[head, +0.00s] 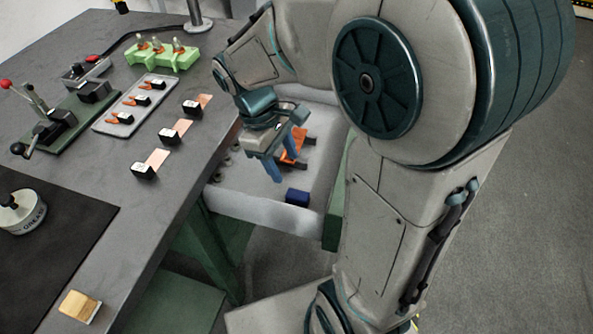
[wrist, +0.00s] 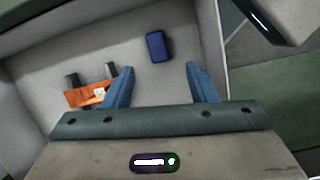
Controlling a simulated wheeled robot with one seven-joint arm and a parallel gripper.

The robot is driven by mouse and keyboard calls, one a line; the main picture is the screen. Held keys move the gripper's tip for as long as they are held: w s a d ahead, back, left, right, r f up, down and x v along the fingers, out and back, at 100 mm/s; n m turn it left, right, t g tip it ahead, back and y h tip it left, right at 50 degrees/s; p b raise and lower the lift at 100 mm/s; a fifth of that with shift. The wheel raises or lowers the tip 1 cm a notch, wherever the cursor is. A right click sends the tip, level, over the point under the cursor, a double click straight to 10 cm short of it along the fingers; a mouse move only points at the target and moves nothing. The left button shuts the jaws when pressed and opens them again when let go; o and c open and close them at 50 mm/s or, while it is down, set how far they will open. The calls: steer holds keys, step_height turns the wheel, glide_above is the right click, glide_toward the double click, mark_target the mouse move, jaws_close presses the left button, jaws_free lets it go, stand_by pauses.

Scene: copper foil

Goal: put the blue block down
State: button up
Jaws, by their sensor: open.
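The blue block (head: 297,197) lies on the floor of an open white drawer, near its front right corner in the head view. In the wrist view the blue block (wrist: 157,47) lies beyond the fingertips, between their lines and apart from both. My gripper (head: 286,168) is open and empty, pointing down into the drawer. In the wrist view its two blue fingers (wrist: 163,70) stand wide apart with bare drawer floor between them.
An orange item with dark parts (wrist: 88,95) lies in the drawer left of my fingers. The drawer walls (head: 262,215) stand close around. On the grey bench are a green rack (head: 160,57), a tray (head: 133,108) of clips, several black blocks with copper strips (head: 176,131), and a wooden block (head: 80,306).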

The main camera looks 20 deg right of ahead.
steer(key=s+d+m+t+y, duration=0.2)
steer(key=s+m+t, duration=0.1)
steer(key=s+m, duration=0.4)
steer(key=shift+d+r+m+t+y, duration=0.3)
steer(key=shift+d+m+y, duration=0.1)
steer(key=shift+m, duration=0.5)
steer(key=shift+r, duration=0.1)
